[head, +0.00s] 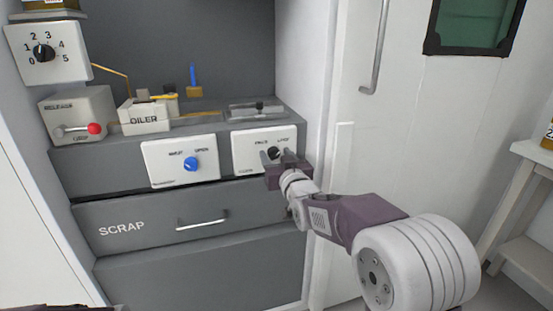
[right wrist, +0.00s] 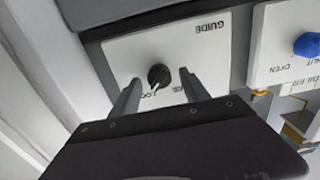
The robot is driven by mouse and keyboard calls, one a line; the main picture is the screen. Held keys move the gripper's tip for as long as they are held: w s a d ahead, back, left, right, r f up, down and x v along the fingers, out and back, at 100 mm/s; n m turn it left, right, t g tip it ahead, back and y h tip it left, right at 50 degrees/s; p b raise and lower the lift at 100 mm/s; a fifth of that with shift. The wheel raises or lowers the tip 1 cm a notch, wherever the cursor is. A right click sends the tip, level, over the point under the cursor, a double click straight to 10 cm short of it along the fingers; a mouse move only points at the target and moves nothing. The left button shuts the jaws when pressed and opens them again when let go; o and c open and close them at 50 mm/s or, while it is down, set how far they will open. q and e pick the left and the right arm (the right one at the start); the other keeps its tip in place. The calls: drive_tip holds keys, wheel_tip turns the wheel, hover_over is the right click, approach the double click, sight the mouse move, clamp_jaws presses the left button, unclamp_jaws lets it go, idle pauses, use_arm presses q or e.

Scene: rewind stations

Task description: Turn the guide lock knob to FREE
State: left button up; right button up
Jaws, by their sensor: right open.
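The guide lock knob (head: 273,153) is a small black round knob on a white panel (head: 245,140), with FREE at its upper left and LOCK at its upper right. In the right wrist view the knob (right wrist: 158,75) shows upside down, and its pale pointer mark seems to lie toward LOCK. My right gripper (head: 275,157) is open at the panel. Its two fingers stand on either side of the knob with gaps, as the right wrist view (right wrist: 159,78) also shows; I cannot tell how deep they reach.
A white panel with a blue knob (head: 190,164) is left of the guide panel. Above are the oiler box (head: 145,117), a red-tipped lever (head: 93,128) and a numbered dial (head: 43,53). Below is the scrap drawer (head: 150,226). A white door (head: 420,130) stands at right.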

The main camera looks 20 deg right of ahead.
clamp_jaws()
drive_tip(key=shift+n, duration=0.3)
drive_tip(key=n+b, duration=0.1)
drive_tip(key=n, duration=0.5)
drive_tip(key=n+b, duration=0.1)
drive_tip(key=n, duration=0.1)
drive_tip(key=shift+a+f+n, duration=0.15)
drive_tip(key=shift+n, duration=0.15)
drive_tip(key=n, duration=0.4)
drive_tip(key=shift+b, duration=0.35)
drive_tip(key=n, duration=0.4)
drive_tip(key=shift+f+b, duration=0.1)
drive_tip(key=shift+b, duration=0.25)
drive_tip(key=shift+n, duration=0.5)
